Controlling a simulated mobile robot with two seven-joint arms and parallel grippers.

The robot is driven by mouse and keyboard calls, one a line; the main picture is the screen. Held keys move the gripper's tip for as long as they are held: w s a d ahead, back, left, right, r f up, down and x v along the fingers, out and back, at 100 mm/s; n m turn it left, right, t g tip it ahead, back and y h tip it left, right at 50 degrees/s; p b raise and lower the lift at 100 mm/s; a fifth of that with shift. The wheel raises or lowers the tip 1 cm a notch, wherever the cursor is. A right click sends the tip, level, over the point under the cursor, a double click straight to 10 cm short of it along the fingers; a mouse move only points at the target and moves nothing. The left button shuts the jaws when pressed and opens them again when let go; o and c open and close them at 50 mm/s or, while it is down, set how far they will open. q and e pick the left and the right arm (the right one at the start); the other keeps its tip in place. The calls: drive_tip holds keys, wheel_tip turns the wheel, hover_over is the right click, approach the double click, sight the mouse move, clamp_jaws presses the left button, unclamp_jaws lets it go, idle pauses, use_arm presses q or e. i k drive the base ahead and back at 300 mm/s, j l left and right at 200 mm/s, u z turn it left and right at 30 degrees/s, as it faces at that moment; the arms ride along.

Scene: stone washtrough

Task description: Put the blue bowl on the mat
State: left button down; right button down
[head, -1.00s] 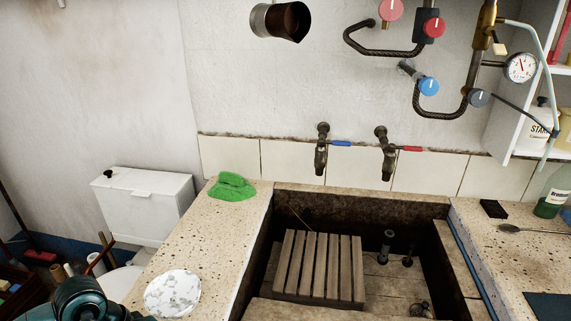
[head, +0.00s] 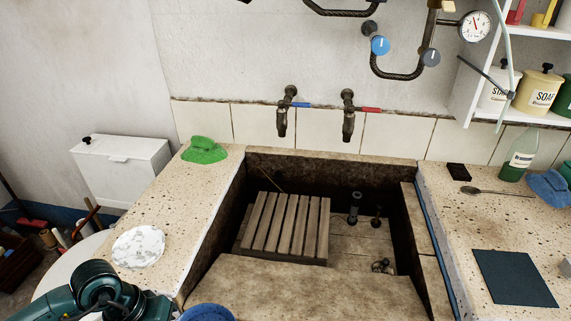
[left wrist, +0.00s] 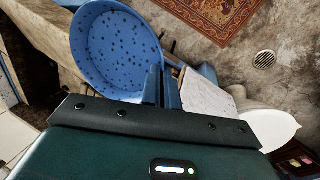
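The blue bowl (head: 207,313) shows its rim at the bottom edge of the head view, beside my left arm. In the left wrist view the speckled blue bowl (left wrist: 112,50) is close up, its rim at my fingers. My left gripper (left wrist: 160,84) is shut on the rim, with the bowl off to one side; the grip itself is partly hidden. A dark blue-grey mat (head: 515,278) lies flat and bare on the right counter. My right gripper is in neither view.
The stone trough (head: 310,280) with a wooden slatted rack (head: 285,229) lies between the counters. A green cloth (head: 204,150) and a marbled round plate (head: 138,246) lie on the left counter.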

sight(513, 276)
drive_tip(key=k+l, duration=0.15)
drive_tip(key=l, duration=0.45)
drive_tip(key=k+l+z, duration=0.1)
drive_tip(key=l, duration=0.5)
drive_tip(key=k+l+z, duration=0.1)
drive_tip(key=l, duration=0.5)
drive_tip(key=k+l, duration=0.2)
drive_tip(key=l, duration=0.4)
drive_tip(key=k+l+z, duration=0.1)
drive_tip(key=l, duration=0.5)
drive_tip(key=k+l, duration=0.1)
drive_tip(key=l, duration=0.55)
drive_tip(key=i+z, duration=0.1)
drive_tip(key=i, duration=0.15)
drive_tip(key=i+j, duration=0.4)
drive_tip(key=j, duration=0.15)
